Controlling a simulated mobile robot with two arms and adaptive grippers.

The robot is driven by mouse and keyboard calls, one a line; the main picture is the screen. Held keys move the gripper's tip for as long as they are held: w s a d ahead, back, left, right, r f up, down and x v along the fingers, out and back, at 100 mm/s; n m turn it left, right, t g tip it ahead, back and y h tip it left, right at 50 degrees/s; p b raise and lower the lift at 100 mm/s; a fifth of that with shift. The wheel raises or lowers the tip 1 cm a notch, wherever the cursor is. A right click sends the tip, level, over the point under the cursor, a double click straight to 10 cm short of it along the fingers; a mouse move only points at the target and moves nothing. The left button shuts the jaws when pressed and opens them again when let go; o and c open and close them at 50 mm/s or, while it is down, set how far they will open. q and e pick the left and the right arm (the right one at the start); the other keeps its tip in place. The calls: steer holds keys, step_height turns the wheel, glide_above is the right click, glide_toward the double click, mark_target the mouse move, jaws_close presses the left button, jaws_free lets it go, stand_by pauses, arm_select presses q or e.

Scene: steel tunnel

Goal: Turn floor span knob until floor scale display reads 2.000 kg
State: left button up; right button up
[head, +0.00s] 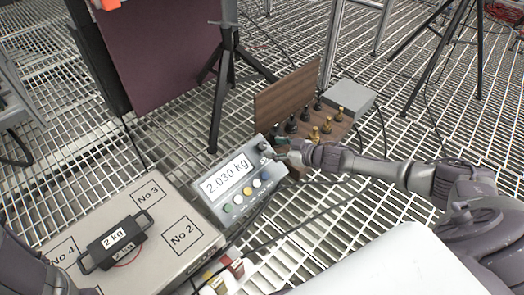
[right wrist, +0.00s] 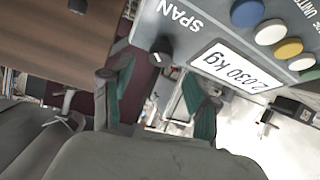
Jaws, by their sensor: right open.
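The floor scale display (head: 228,178) is a grey box whose screen reads 2.030 kg, also legible in the right wrist view (right wrist: 236,68). The span knob (right wrist: 162,51) is small and black with a light mark, beside the word SPAN. My right gripper (head: 278,153) is at the display's upper right corner, close to the knob. In the right wrist view its two green-padded fingers (right wrist: 155,84) are apart, with the knob just beyond the gap between them. I see no finger touching it. Part of my left arm shows at the lower left, but its gripper does not.
The scale platform (head: 190,261) carries a black 2 kg weight (head: 113,240). Several coloured buttons (head: 248,191) line the display's front. A wooden board with brass and black terminals (head: 327,129) stands close behind my right gripper. A black tripod (head: 222,90) and cables occupy the grated floor.

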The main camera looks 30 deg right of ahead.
mark_target(263, 146)
steer(key=b+x, duration=0.2)
steer(key=x, duration=0.2)
steer(key=shift+w+a+f, duration=0.1)
steer(key=shift+w+f, duration=0.15)
steer(key=shift+w+a+f+b, duration=0.1)
steer(key=shift+w+a+b, duration=0.2)
steer(key=shift+w+b, duration=0.25)
jaws_close()
steer(key=shift+w+n+g+y+p, duration=0.1)
steer(key=shift+n+g+y+p, duration=0.2)
steer(key=shift+n+p, duration=0.7)
steer(key=shift+n+g+y+p, duration=0.3)
steer(key=shift+n+y+p, duration=0.1)
steer(key=shift+n+p, duration=0.4)
steer(key=n+g+y, duration=0.1)
steer(key=n, duration=0.1)
steer(key=shift+n+p, duration=0.35)
steer(key=shift+n, duration=0.05)
steer(key=shift+a+n+g+y, duration=0.1)
steer(key=shift+n+g+y, duration=0.3)
steer(key=shift+n+g, duration=1)
steer(key=shift+n, duration=0.6)
